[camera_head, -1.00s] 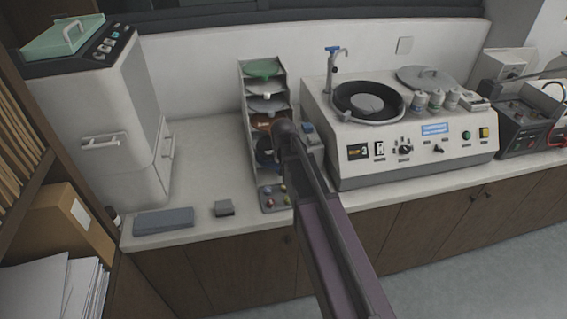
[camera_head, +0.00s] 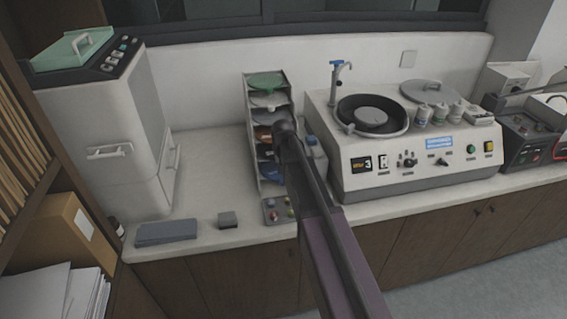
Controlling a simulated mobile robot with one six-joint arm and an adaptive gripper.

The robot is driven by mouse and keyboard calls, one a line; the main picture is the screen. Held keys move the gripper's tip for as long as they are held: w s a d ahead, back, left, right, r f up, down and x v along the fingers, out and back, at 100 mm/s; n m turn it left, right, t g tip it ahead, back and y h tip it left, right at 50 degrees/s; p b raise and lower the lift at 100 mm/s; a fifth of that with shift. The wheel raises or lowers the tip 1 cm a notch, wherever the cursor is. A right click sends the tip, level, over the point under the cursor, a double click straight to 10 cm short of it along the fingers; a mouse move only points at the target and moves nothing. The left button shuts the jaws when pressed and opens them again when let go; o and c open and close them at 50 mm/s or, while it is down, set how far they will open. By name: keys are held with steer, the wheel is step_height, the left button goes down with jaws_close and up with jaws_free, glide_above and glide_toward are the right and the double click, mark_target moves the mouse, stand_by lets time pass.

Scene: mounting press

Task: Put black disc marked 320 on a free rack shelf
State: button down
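A narrow grey rack (camera_head: 249,125) stands on the counter near the middle. Its upper levels hold a green disc (camera_head: 265,81) and a pale grey disc (camera_head: 268,101). Lower down, an orange-brown piece (camera_head: 263,133) and a blue piece (camera_head: 270,171) show in part. My arm crosses in front of the rack's right side and hides part of its shelves. My gripper is hidden beyond the arm's dark far end. I cannot make out a black disc marked 320, nor which shelf is free.
A polishing machine (camera_head: 415,170) with a round black bowl (camera_head: 372,115) and tap stands right of the rack. A tall grey cabinet unit (camera_head: 110,130) stands left. A flat grey block (camera_head: 166,233) and a small block (camera_head: 228,219) lie near the counter's front edge.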

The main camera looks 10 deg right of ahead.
steer(key=shift+b+x, duration=0.85)
stand_by(0.6)
steer(key=shift+c, duration=1.8)
jaws_free()
steer(key=shift+a+r, duration=0.1)
